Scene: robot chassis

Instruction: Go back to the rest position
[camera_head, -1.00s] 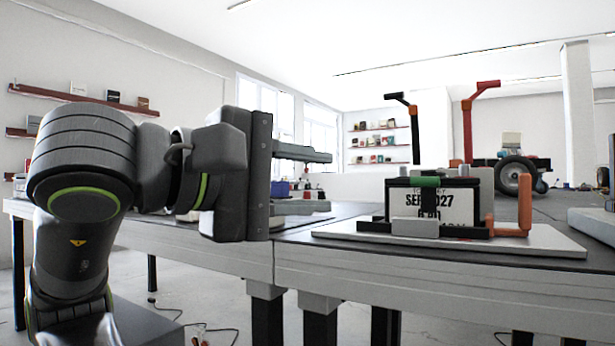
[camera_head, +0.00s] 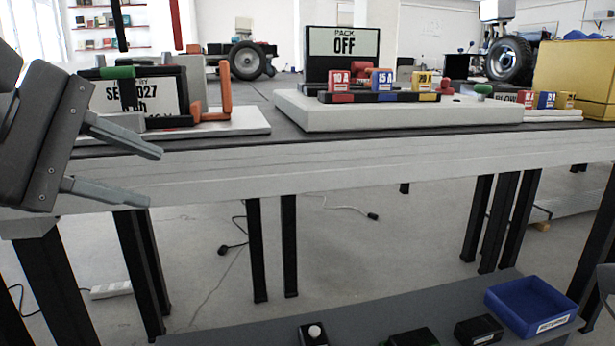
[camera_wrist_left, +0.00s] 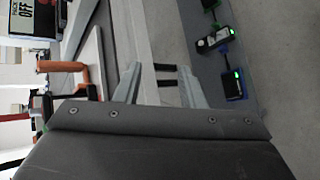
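My left gripper (camera_head: 155,177) comes in from the left in the head view, in front of the workbench's near edge. Its two grey fingers are spread apart with nothing between them. In the left wrist view its fingers (camera_wrist_left: 160,88) also stand apart and empty. The workbench (camera_head: 330,165) runs across the head view behind the gripper. The gripper is beside the board with the "SE...027" sign (camera_head: 155,95) and its orange post (camera_head: 226,90). At the right edge, a small grey part shows that I cannot identify; my right gripper is not recognisable.
A white board with a "PACK OFF" display (camera_head: 343,50) and coloured blocks (camera_head: 382,80) is on the bench. A yellow box (camera_head: 575,72) is at the right. Below, a low grey shelf (camera_head: 400,312) holds a blue bin (camera_head: 530,305) and small black devices.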

